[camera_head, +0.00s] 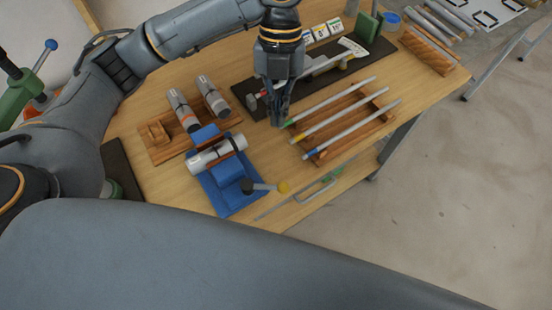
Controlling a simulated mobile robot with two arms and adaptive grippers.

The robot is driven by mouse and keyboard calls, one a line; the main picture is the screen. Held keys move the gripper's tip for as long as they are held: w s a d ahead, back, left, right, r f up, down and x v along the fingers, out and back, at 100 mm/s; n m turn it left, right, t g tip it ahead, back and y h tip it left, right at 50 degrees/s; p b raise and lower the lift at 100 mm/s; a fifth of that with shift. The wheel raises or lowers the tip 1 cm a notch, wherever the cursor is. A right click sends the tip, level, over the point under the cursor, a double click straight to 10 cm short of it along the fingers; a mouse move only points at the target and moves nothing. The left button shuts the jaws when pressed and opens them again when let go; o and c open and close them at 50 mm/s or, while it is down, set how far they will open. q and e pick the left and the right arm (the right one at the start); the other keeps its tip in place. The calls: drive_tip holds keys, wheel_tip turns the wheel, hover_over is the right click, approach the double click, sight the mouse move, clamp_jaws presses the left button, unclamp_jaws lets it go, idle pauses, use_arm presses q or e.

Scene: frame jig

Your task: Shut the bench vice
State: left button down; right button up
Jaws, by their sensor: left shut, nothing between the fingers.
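The blue bench vice (232,197) stands near the front edge of the wooden bench. My right gripper is not in view.
A wooden rack (325,153) holds three rods with coloured tips. A wooden block (165,155) carries two grey cylinders. A dark mat (240,92) with tools lies behind my left gripper. A thin metal rod (300,199) and a green-handled tool lie near the front edge.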

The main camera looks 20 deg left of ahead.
sight(265, 188)
use_arm(q)
drive_tip(key=s+d+f+p, duration=0.1)
drive_tip(key=s+f+p, duration=0.2)
drive_tip(key=s+f, duration=0.3)
drive_tip(key=w+x, duration=0.1)
drive_tip(key=x, duration=0.3)
drive_tip(key=shift+d+f, duration=0.15)
drive_tip(key=shift+f, duration=0.4)
drive_tip(key=shift+s+p, duration=0.1)
drive_tip(key=shift+p, duration=0.25)
